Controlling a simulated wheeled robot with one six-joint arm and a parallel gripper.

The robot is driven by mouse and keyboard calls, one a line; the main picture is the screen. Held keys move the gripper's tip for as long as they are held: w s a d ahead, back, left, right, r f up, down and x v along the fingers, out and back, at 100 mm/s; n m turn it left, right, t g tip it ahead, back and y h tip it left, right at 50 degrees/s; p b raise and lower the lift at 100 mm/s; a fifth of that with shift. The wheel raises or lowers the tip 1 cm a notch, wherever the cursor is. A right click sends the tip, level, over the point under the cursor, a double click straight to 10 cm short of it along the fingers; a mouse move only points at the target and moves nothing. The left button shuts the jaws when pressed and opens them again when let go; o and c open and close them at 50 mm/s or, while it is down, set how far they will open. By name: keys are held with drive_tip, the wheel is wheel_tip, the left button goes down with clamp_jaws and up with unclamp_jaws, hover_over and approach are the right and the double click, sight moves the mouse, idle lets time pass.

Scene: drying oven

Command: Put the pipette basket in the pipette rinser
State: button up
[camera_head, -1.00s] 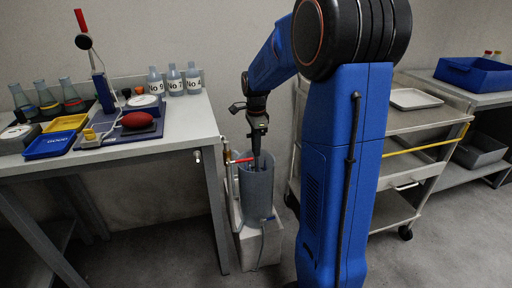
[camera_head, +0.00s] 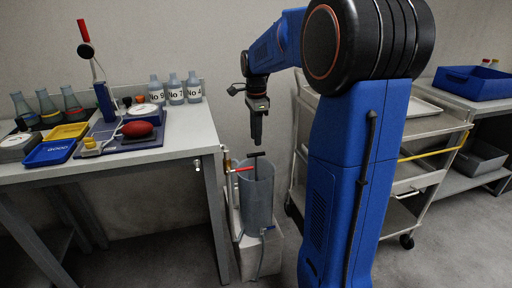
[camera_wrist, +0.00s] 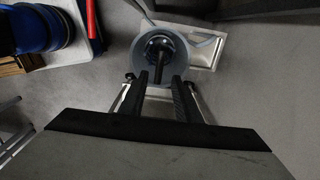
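The pipette rinser (camera_head: 257,203) is a grey upright cylinder on a pale stand beside the table. In the wrist view its round rim (camera_wrist: 137,60) shows from above. The pipette basket is down inside it; only its dark T-shaped handle (camera_head: 256,157) shows above the rim in the head view. In the wrist view the dark basket (camera_wrist: 160,44) lies within the ring of the rinser. My gripper (camera_head: 256,138) is above the rinser, clear of the handle. In the wrist view its two fingers (camera_wrist: 161,78) are apart with nothing held between them.
The table (camera_head: 190,140) at left holds flasks, bottles, a blue tray (camera_head: 50,153), a yellow tray (camera_head: 68,131) and a red oval object (camera_head: 137,129). A red tap lever (camera_head: 244,169) is at the rinser's left. A grey cart (camera_head: 430,127) stands at right.

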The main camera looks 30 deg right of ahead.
drive_tip(key=s+a+r+n+t, duration=0.1)
drive_tip(key=s+a+r+n, duration=0.1)
drive_tip(key=s+a+n, duration=0.4)
drive_tip(key=s+a+r+n+t, duration=0.15)
drive_tip(key=s+a+n, duration=0.25)
drive_tip(key=s, duration=0.5)
drive_tip(key=s+a+f+n+t, duration=0.1)
drive_tip(key=s+a+f+n, duration=0.2)
drive_tip(key=s+n, duration=0.2)
drive_tip(key=s+a+f+n+t, duration=0.1)
drive_tip(key=s+f+n, duration=0.3)
drive_tip(key=s, duration=0.6)
drive_tip(key=shift+a+n, duration=0.9)
drive_tip(key=shift+n, duration=0.2)
drive_tip(key=shift+s, duration=0.1)
drive_tip(key=shift+c, duration=0.6)
